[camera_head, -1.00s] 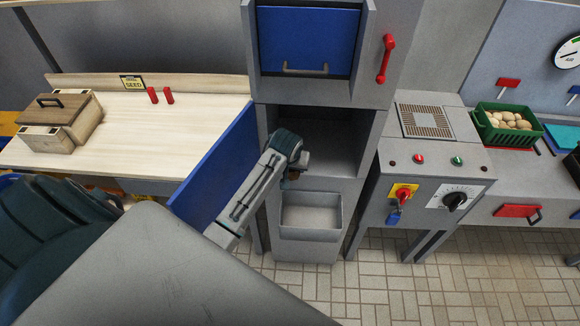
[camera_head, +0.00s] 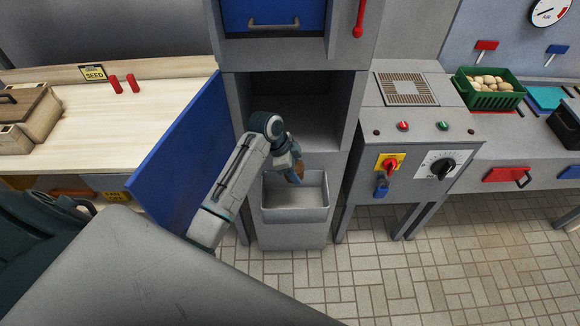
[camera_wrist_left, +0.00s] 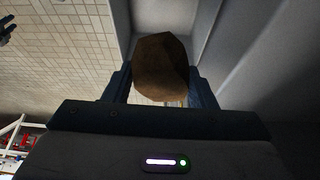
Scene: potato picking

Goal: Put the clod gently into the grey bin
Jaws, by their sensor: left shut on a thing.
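The clod (camera_wrist_left: 160,68) is a brown, angular lump held between the two fingers of my left gripper (camera_wrist_left: 160,88) in the left wrist view. In the head view the left gripper (camera_head: 297,172) points down over the grey bin (camera_head: 296,214), and a bit of the brown clod (camera_head: 300,168) shows at its fingers. The bin is an open grey box on the front of the grey cabinet, and its visible inside looks empty. The clod appears at or above the bin's rim; the exact height is hard to tell. My right gripper is not in view.
A dark open compartment (camera_head: 298,105) lies above the bin, with an open blue door (camera_head: 180,155) to its left. A control panel (camera_head: 420,165) stands at the right. A green crate of potatoes (camera_head: 488,88) is farther right.

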